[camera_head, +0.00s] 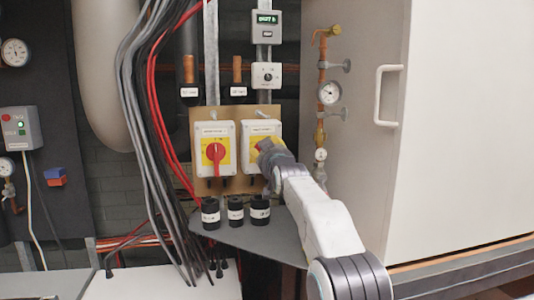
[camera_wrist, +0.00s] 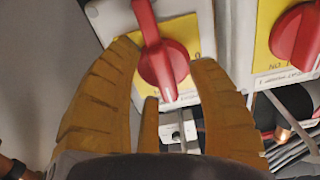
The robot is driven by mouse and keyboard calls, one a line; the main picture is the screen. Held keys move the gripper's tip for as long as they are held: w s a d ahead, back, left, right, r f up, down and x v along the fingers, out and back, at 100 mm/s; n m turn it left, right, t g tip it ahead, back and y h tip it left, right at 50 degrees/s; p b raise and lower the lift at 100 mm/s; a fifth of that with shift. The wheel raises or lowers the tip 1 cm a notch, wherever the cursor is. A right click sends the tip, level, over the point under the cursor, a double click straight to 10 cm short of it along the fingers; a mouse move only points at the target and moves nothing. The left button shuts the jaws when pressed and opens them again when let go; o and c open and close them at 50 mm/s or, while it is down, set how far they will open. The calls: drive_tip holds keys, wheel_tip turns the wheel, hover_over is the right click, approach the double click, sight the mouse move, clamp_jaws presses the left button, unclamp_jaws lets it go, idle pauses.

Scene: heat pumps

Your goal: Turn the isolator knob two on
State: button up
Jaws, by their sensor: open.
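Two grey isolator boxes with yellow plates and red knobs sit side by side on a wooden board. The left box's red knob (camera_head: 216,152) is clear, with its handle near vertical. My gripper (camera_head: 268,152) is at the right isolator box (camera_head: 262,129) and hides most of its knob in the head view. In the wrist view my gripper (camera_wrist: 165,58) is open, its yellow-brown fingers on either side of a red knob (camera_wrist: 162,62). That knob's handle runs nearly upright, leaning slightly left at the top. Contact cannot be told. The other isolator's red knob (camera_wrist: 298,35) shows at right.
Grey and red cables (camera_head: 140,100) hang left of the boxes. Several black labelled cylinders (camera_head: 235,211) stand on a grey shelf (camera_head: 265,233) below. A copper pipe with a gauge (camera_head: 329,93) and a large cabinet (camera_head: 460,130) are at right. A small switch box (camera_head: 267,75) is above.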

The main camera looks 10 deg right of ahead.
drive_tip(key=s, duration=1.2)
idle(0.5)
drive_tip(key=s+f+g, duration=0.4)
drive_tip(key=s+f, duration=0.5)
drive_tip(key=s, duration=0.4)
drive_tip(key=s+f+g, duration=0.5)
drive_tip(key=s+f, duration=0.4)
drive_tip(key=s, duration=0.5)
drive_tip(key=s+f+g, duration=0.4)
drive_tip(key=s+f, duration=0.6)
drive_tip(key=s, duration=0.4)
drive_tip(key=shift+s+a, duration=0.2)
drive_tip(key=shift+a, duration=0.05)
